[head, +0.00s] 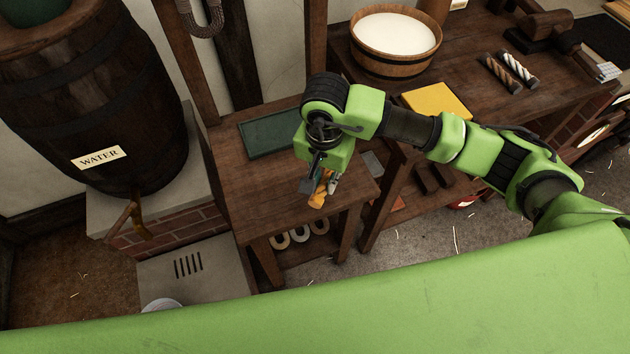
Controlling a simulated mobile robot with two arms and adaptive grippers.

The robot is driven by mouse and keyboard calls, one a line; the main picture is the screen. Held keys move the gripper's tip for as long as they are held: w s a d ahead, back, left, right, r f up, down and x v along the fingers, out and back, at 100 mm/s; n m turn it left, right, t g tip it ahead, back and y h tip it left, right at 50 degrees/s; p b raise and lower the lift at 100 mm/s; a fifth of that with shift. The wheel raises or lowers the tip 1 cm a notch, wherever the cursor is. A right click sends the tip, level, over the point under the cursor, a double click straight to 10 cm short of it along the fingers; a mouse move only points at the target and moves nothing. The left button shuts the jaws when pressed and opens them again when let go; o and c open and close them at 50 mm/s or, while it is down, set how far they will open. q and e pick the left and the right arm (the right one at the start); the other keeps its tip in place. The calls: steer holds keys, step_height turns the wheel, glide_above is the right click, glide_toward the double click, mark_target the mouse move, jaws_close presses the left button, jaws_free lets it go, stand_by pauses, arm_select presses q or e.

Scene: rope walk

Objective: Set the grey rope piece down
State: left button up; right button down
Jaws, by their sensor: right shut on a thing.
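My right gripper (320,187) points down over the small wooden table (240,185), near its front right part. It is shut on a small orange-brown piece (318,194), which shows between and below the dark fingers. I cannot tell whether this piece touches the table top. No clearly grey rope piece shows; the held piece looks orange, and part of it is hidden by the fingers. A dark green tray or mat (262,141) lies on the table behind the gripper, partly hidden by my arm. My left gripper is out of view.
A water barrel (90,95) stands at left on a brick-sided base. The bench at right holds a wooden tub (395,65) of white stuff, a yellow mat (436,101) and two striped rope pieces (508,72). The small table's left front is clear; rings (299,237) sit below.

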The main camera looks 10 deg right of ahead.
steer(key=w+f+b, duration=0.3)
steer(key=w+f, duration=0.2)
steer(key=shift+a+f+b, duration=0.1)
steer(key=shift+f+b, duration=0.15)
steer(key=shift+b, duration=0.15)
steer(key=shift+w+f, duration=0.2)
steer(key=shift+w, duration=0.15)
steer(key=shift+w+f+b, duration=0.15)
steer(key=shift+f+b, duration=0.15)
steer(key=shift+b, duration=0.1)
step_height(320, 180, down, 3)
steer(key=shift+w+f+b, duration=0.15)
steer(key=shift+b, duration=0.55)
steer(key=c, duration=1.9)
jaws_free()
steer(key=shift+f, duration=0.1)
